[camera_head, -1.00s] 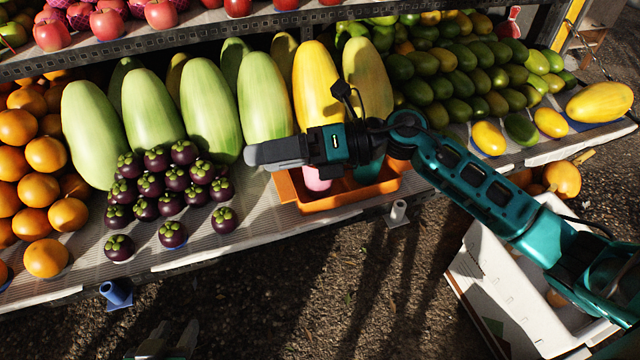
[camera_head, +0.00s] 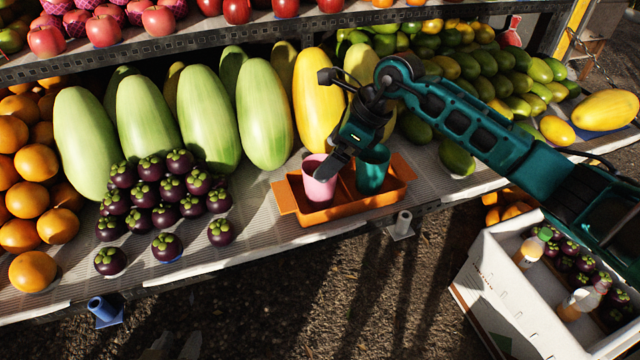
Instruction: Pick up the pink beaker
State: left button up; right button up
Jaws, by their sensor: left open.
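The pink beaker (camera_head: 315,189) stands upright in the left part of an orange tray (camera_head: 346,209) on the stall's front shelf. A teal beaker (camera_head: 371,180) stands to its right in the same tray. My right gripper (camera_head: 333,165), on the arm from the right edge, points down at the pink beaker. A grey finger overlaps the beaker's right rim; I cannot tell whether it is inside or in front, or how far the jaws are apart.
Mangosteens (camera_head: 165,216) and oranges (camera_head: 36,270) lie left of the tray. Large green and yellow papayas (camera_head: 264,110) stand behind it. A white box (camera_head: 510,295) with bottles and mangosteens stands at lower right. The shelf is bare just right of the tray.

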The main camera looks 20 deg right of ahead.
jog(key=x, duration=0.5)
jog(key=shift+w+f+b, duration=0.15)
jog(key=shift+f+b, duration=0.1)
jog(key=shift+b, duration=0.05)
jog(key=c, duration=1)
jog(key=shift+r, duration=0.1)
jog(key=shift+c, duration=0.5)
jog(key=shift+r, duration=0.1)
